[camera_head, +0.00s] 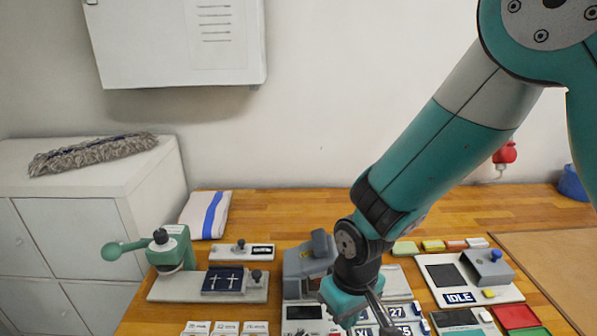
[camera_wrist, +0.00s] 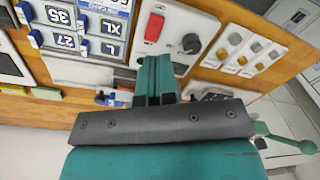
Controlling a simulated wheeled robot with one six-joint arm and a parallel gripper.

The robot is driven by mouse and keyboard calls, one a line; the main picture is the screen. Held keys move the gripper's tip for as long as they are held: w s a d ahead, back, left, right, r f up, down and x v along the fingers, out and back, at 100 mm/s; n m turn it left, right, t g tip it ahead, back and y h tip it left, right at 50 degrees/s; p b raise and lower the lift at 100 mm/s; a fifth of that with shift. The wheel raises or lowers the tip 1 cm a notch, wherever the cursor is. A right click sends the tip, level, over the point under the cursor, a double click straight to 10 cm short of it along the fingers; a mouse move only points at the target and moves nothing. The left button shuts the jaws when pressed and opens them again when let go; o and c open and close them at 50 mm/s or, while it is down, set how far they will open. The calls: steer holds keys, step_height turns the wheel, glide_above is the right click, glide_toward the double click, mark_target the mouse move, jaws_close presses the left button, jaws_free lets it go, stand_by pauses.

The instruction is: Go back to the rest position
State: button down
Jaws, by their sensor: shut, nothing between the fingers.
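My gripper (camera_head: 368,318) hangs at the end of my teal arm, low in the head view, over the front middle of the wooden bench. In the wrist view its teal fingers (camera_wrist: 155,75) are together with nothing between them. Below and beside it are panels with tiles marked 27, 35, XL and L (camera_wrist: 85,25). A light panel with a red rocker switch (camera_wrist: 154,27) and a dark knob (camera_wrist: 191,43) lies close to the fingers in the wrist view. Whether the fingertips touch any panel cannot be told.
A green lever press (camera_head: 170,250) stands at the bench's left. A grey device (camera_head: 308,265) is just left of my gripper. A folded striped towel (camera_head: 206,214) lies at the back. A white wall cabinet (camera_head: 175,40) hangs above.

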steer(key=s+d+r+n+y+b, duration=0.1)
steer(key=s+d+r+y+b, duration=0.2)
steer(key=s+r, duration=1)
steer(key=d+r+b, duration=0.1)
steer(key=d+r, duration=0.1)
steer(key=d, duration=0.1)
steer(key=shift+s+y, duration=0.25)
steer(key=shift+y, duration=0.05)
steer(key=w+a+f+n+g+p, duration=0.1)
steer(key=w+a+f+n+p, duration=0.4)
steer(key=w+f+n+p, duration=0.55)
steer(key=w+f+n+b, duration=0.1)
steer(key=f+n, duration=0.1)
steer(key=f, duration=0.2)
steer(key=w+f+n+b, duration=0.1)
steer(key=f+n+b, duration=0.1)
steer(key=f, duration=0.2)
steer(key=w+a+f+n+h+b, duration=0.1)
steer(key=f+n+b, duration=0.1)
steer(key=f, duration=0.2)
steer(key=shift+w+f+n, duration=0.15)
steer(key=shift+w+n, duration=0.1)
steer(key=shift+w, duration=0.1)
